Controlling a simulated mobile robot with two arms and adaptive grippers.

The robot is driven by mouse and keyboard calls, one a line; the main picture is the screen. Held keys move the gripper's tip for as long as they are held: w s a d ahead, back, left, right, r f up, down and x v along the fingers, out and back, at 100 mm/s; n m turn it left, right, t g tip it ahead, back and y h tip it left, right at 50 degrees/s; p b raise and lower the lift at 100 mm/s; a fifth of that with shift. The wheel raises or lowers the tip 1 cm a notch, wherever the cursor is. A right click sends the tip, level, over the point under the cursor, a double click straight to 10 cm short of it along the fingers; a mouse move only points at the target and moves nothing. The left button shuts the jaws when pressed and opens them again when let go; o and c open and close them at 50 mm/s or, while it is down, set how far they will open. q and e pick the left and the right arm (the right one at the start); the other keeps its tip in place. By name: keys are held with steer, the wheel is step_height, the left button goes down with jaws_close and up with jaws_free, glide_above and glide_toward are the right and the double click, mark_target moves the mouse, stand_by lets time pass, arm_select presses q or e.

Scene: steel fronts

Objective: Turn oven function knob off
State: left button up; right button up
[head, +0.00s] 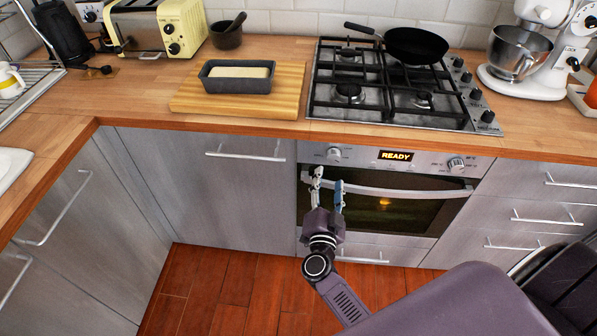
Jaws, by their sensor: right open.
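The oven (400,215) is set in the steel fronts under the hob. Its panel has a left knob (333,154), a lit display (397,155) reading "READY" and a right knob (456,164). Which one is the function knob I cannot tell, nor read the knob markings. A light glows behind the oven door glass. My right gripper (328,178) is open and empty, fingers pointing up, just below the left knob and in front of the left end of the door handle (400,192). No contact with the knob shows. My left gripper is out of view.
A gas hob (393,92) with a black pan (416,46) is above the oven. A loaf tin (237,77) stands on a wooden board (283,97) to the left. Drawer handles (545,219) stick out at the right. The floor before the oven shows clear at left.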

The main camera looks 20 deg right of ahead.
mark_target(334, 159)
steer(key=shift+m+h, duration=0.3)
steer(key=shift+m, duration=0.1)
steer(key=x, duration=0.6)
steer(key=shift+w+d+r, duration=0.15)
steer(key=shift+d+r, duration=0.1)
steer(key=shift+d, duration=0.2)
steer(key=shift+w+d, duration=0.3)
steer(key=shift+w, duration=0.2)
steer(key=shift+w+d, duration=0.1)
steer(key=shift+w, duration=0.05)
steer(key=c, duration=1.2)
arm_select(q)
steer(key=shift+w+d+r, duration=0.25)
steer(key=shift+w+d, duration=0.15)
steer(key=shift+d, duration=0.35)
arm_select(e)
steer(key=shift+o, duration=0.2)
